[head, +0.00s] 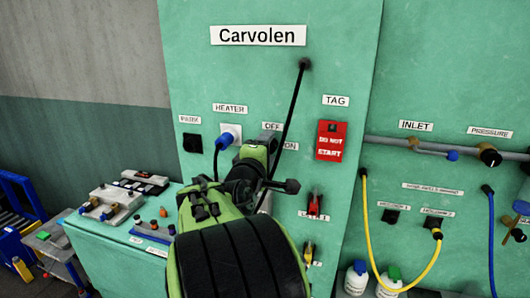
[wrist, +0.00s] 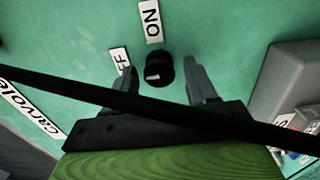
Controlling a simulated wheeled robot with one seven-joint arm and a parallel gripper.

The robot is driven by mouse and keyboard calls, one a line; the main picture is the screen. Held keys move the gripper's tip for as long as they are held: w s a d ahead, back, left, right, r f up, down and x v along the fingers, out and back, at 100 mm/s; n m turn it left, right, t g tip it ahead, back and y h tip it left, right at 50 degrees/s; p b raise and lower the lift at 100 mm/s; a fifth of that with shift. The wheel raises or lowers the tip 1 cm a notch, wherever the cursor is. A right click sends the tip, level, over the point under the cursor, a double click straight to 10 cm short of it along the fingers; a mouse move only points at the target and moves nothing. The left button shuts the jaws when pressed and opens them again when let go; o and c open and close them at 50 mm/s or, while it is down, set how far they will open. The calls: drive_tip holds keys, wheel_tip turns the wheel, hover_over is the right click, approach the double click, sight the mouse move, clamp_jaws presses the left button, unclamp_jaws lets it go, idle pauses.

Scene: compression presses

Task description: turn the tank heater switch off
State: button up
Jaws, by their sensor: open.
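The heater switch is a round black knob (wrist: 159,70) with a small white mark on its lower left in the wrist view. An ON label (wrist: 152,20) is above it and a partly covered OFF label (wrist: 120,60) is to its left. I cannot tell its setting for sure. My gripper (wrist: 162,73) is open, with one finger on each side of the knob; I cannot tell whether they touch it. In the head view my gripper (head: 268,138) covers the knob, between the OFF label (head: 272,126) and the ON label (head: 290,146).
A black cable (head: 293,110) runs down from the panel across my wrist, and crosses the wrist view. A red DO NOT START tag (head: 331,141) hangs to the right. Valves and hoses are farther right.

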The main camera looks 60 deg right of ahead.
drive_tip(key=s+a+b, duration=0.2)
drive_tip(key=a+b, duration=0.1)
drive_tip(key=a, duration=1.2)
drive_tip(key=shift+s+a+b, duration=0.25)
drive_tip(key=shift+a+b, duration=0.05)
drive_tip(key=shift+b, duration=0.05)
